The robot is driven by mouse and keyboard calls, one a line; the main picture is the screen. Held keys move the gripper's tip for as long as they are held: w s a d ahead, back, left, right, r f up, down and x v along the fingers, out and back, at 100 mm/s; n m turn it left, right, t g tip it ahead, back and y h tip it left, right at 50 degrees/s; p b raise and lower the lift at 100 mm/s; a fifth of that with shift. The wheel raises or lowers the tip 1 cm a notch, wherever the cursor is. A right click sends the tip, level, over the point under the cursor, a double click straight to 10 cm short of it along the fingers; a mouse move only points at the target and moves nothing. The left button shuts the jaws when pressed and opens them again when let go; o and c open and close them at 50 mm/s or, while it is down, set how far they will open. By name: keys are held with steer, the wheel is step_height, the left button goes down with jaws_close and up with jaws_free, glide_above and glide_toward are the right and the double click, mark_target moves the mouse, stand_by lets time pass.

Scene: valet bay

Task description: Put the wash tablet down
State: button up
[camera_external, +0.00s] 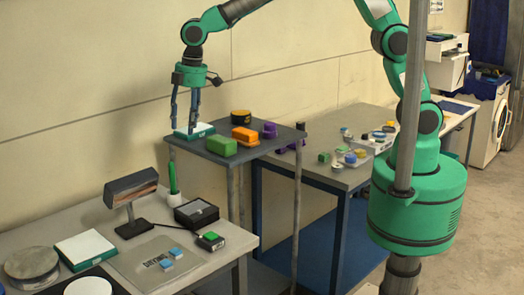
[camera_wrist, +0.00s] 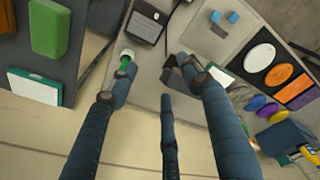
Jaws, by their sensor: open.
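I cannot tell for sure whether either is the wash tablet. My gripper (camera_external: 183,128) hangs pointing down near the left end of the dark shelf, by a white and green box (camera_external: 195,130). Its fingers are spread, and nothing shows between them in the wrist view (camera_wrist: 158,75). The gripper is well above the near table and apart from the blue blocks.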

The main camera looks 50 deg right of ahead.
steer(key=s+d+r+m+t, duration=0.15)
steer(key=d+r, duration=0.35)
steer(key=d, duration=0.6)
steer(key=d+r+m, duration=0.3)
steer(key=d+r, duration=0.2)
steer(key=d, duration=0.5)
steer(key=d+r+m+t, duration=0.15)
steer(key=d+r, duration=0.35)
steer(key=d, duration=0.6)
steer(key=s+d+m+t+h, duration=0.1)
steer(key=s+d+m, duration=0.7)
steer(key=s+d, duration=1.2)
steer(key=d, duration=0.4)
steer(key=shift+f+t, duration=0.2)
steer(key=shift+t, duration=0.1)
